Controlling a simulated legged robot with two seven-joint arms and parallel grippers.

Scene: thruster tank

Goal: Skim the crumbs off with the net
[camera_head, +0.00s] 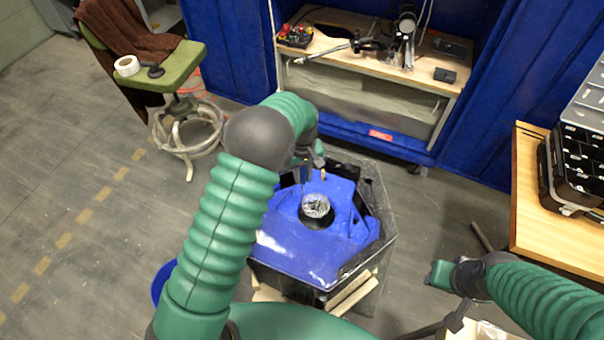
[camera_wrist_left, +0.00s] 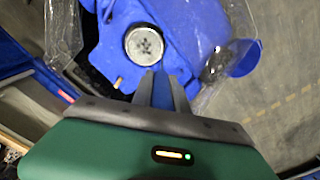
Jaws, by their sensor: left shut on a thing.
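My left gripper (camera_wrist_left: 161,92) is shut on a narrow blue piece (camera_wrist_left: 163,84); I cannot tell whether it is the net's handle. In the head view the left gripper (camera_head: 310,165) is over the far side of the blue-lined tank (camera_head: 285,256), partly hidden by my arm. A round metallic opening (camera_head: 317,206) with a dark collar is in the tank's middle; it also shows in the wrist view (camera_wrist_left: 144,44), pale with dark specks. I cannot tell if the specks are crumbs. No net mesh can be made out. My right gripper (camera_head: 440,275) is apart from the tank; its fingers are unclear.
A clear, angular-walled casing (camera_head: 385,225) surrounds the blue tank. A wooden bench (camera_head: 340,50) with tools stands behind, and a green chair (camera_head: 170,70) is at the upper left. A table (camera_head: 540,215) with a black organizer (camera_head: 575,165) is at the right.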

